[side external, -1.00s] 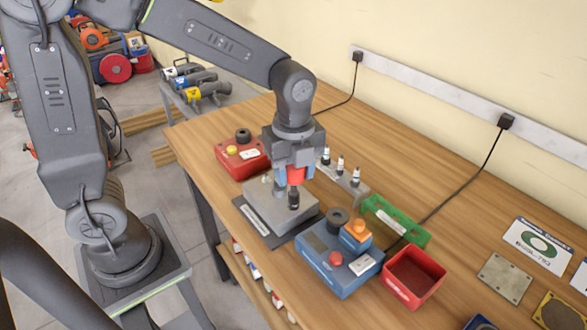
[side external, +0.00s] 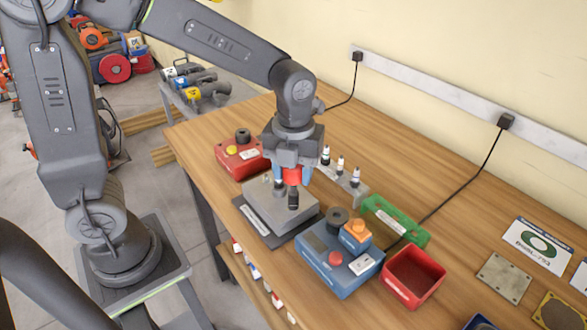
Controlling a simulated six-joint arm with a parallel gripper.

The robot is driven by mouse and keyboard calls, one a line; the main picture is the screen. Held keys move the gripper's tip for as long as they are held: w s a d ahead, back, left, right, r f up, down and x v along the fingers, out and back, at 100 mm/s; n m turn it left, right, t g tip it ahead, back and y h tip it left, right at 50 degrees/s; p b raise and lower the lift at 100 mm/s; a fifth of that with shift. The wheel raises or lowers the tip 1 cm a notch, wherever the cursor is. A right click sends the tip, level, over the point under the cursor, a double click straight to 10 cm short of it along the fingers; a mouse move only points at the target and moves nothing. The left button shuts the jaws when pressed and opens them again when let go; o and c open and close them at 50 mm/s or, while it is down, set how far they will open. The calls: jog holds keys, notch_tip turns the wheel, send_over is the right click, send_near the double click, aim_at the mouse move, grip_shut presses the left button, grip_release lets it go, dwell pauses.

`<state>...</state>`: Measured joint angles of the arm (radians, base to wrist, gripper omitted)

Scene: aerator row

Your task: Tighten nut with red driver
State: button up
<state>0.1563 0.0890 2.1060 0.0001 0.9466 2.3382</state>
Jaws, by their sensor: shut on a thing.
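My gripper (side external: 291,172) points down above the grey block (side external: 262,214) on the wooden bench. It is shut on the red driver (side external: 292,176), whose red body shows between the fingers. The driver's dark socket end (side external: 293,198) reaches down to the right part of the block's top. I cannot tell whether it touches a nut, and no nut shows clearly under it. A small dark post (side external: 280,190) stands on the block just left of the socket.
A red box with a yellow button (side external: 240,157) stands behind left. A rack of several bits (side external: 341,172) is behind right. A blue control box (side external: 336,262), a green tray (side external: 405,222) and a red bin (side external: 427,263) stand to the right.

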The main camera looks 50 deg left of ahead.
jog(key=m, duration=0.3)
jog(key=shift+m, duration=0.3)
jog(key=m, duration=0.4)
jog(key=o, duration=1.3)
jog(key=shift+c, duration=0.2)
